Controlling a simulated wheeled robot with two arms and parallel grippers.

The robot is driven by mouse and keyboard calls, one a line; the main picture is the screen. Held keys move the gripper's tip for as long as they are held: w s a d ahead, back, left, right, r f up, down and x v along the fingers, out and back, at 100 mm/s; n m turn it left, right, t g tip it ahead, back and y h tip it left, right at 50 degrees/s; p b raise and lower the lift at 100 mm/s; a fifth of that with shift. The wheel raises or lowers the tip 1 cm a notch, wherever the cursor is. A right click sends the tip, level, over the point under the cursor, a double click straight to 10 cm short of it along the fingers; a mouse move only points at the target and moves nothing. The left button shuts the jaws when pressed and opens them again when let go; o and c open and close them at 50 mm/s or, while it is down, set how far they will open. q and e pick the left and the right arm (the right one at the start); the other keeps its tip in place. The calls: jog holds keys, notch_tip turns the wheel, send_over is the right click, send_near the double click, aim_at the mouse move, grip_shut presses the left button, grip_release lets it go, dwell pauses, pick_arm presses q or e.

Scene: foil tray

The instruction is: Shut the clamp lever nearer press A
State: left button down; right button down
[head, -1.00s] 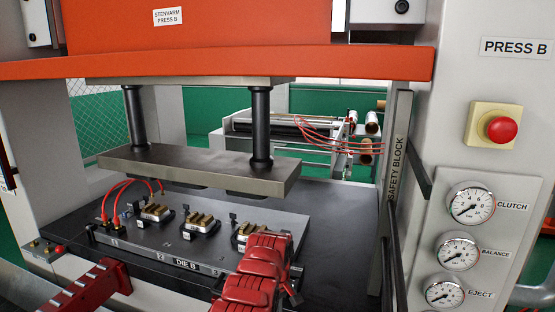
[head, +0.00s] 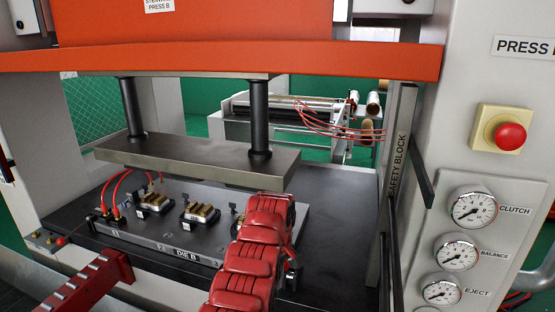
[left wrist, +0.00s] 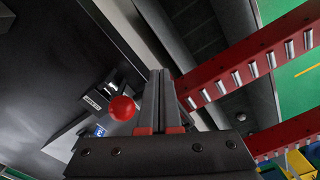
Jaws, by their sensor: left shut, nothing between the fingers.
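A clamp lever with a red knob (head: 60,241) sits by the front left corner of the press table in the head view. I cannot tell which lever that knob belongs to. My left gripper is shut and empty. In the head view it shows only as a dark part (head: 292,272) beside my red arm, near the right end of die B (head: 140,236). My arm hides the die's right front. My right gripper is out of view.
A red rail with silver rollers (head: 90,285) juts out at the front left; two rails show in the left wrist view (left wrist: 235,75). The safety block post (head: 397,180) stands right of the die. The press plate (head: 200,162) hangs above it.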

pick_arm(q)
notch_tip(320, 180, up, 9)
jog(key=p, duration=0.2)
jog(key=shift+f+p, duration=0.2)
jog(key=shift+p, duration=0.2)
